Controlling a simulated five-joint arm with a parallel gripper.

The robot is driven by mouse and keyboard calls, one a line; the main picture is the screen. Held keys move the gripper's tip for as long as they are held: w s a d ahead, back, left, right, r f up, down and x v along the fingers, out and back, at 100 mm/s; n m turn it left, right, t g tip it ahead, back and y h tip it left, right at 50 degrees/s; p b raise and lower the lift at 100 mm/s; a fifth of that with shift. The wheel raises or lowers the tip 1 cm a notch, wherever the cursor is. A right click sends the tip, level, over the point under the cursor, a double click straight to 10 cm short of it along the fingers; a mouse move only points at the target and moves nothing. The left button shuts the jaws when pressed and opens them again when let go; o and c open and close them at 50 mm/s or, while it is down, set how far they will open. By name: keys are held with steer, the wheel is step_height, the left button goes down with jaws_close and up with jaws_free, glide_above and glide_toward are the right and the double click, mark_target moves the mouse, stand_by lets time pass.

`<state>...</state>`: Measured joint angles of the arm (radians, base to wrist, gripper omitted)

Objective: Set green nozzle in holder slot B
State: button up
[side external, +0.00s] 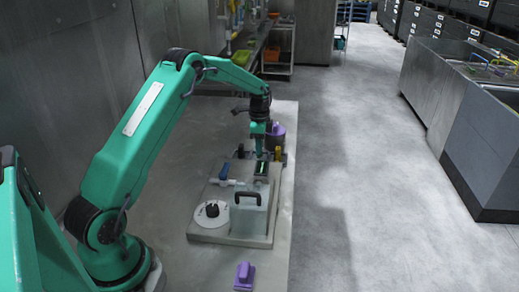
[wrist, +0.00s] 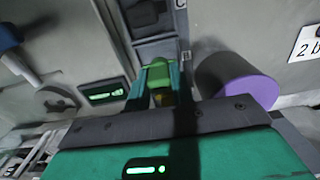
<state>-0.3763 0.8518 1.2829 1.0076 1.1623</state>
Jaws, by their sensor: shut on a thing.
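The green nozzle (wrist: 158,74) shows between my gripper's fingers (wrist: 158,88) in the wrist view. My gripper is shut on it. A grey holder (wrist: 152,48) with dark recesses lies just beyond the nozzle. One label on its right edge reads C; a lower label beside the fingers is too small to read surely. I cannot tell whether the nozzle touches the holder or is above it. In the side external view my gripper (side external: 259,150) points down over the back of the work plate, and the nozzle is too small to make out.
A purple-topped cylinder (wrist: 246,92) stands close right of my gripper. A lit display (wrist: 103,92) is close left. A blue-handled valve (side external: 223,173), white dial (side external: 211,214) and clear box with black handle (side external: 249,218) stand nearer the front. A purple object (side external: 245,276) lies in front.

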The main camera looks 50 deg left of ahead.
steer(key=shift+f, duration=0.65)
stand_by(1.2)
steer(key=o, duration=1.5)
steer(key=shift+c, duration=0.2)
steer(key=shift+r, duration=0.1)
steer(key=shift+r, duration=3.7)
